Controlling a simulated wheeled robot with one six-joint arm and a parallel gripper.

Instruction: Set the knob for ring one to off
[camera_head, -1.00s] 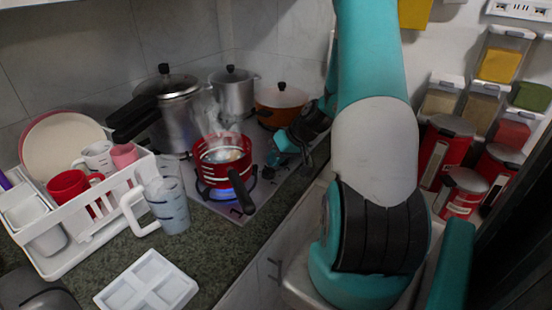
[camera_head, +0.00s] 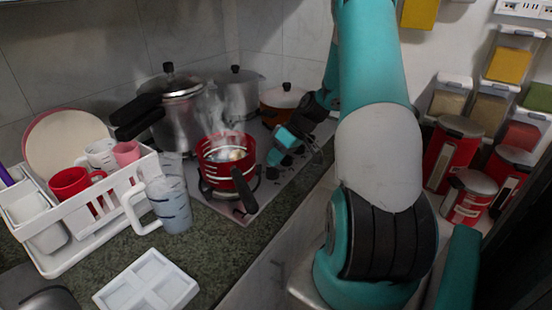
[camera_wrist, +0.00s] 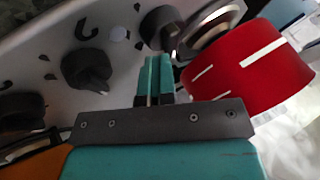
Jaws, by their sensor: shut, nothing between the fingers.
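The stove's control knobs show in the wrist view as dark knobs on a pale panel. One knob (camera_wrist: 158,27) is just beyond my fingertips, one (camera_wrist: 88,70) is left of them, and another (camera_wrist: 22,110) is at the left edge. I cannot tell which belongs to ring one. My gripper (camera_wrist: 157,62) is shut and empty, close to the nearest knob; I cannot tell if it touches. In the head view my gripper (camera_head: 274,157) is right of the red pot (camera_head: 226,172), with no flame visible under it.
The red pot's handle (camera_head: 244,190) points toward the front. A pressure cooker (camera_head: 178,112), a silver pot (camera_head: 237,95) and an orange pot (camera_head: 283,100) stand behind. A white dish rack (camera_head: 85,225) and a pitcher (camera_head: 168,203) are on the left.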

